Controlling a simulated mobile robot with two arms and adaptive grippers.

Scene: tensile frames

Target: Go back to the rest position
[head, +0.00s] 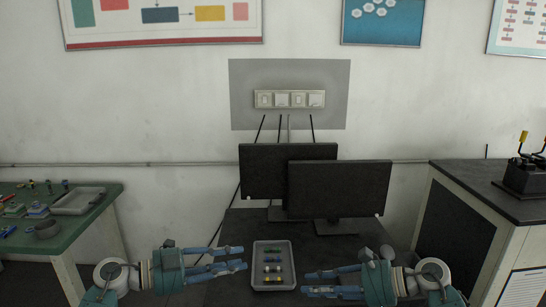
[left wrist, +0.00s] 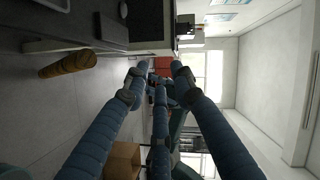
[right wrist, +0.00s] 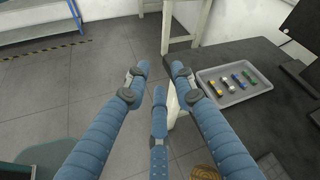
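In the head view my left gripper (head: 243,258) is left of a grey tray and points right. Its blue fingers are spread, with nothing between them. My right gripper (head: 304,282) is to the right of the tray and points left, its fingers also apart and empty. Both wrist views show spread fingers, at the left gripper (left wrist: 159,76) and the right gripper (right wrist: 159,76). The grey tray (head: 255,265) lies on the dark desk between the grippers and holds several small coloured pieces. It also shows in the right wrist view (right wrist: 265,81).
Two black monitors (head: 340,188) stand at the back of the dark desk (head: 232,224). A green table (head: 85,221) with small parts and another tray is at the left. A dark-topped cabinet (head: 480,190) with a device stands at the right. The left wrist view shows open room.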

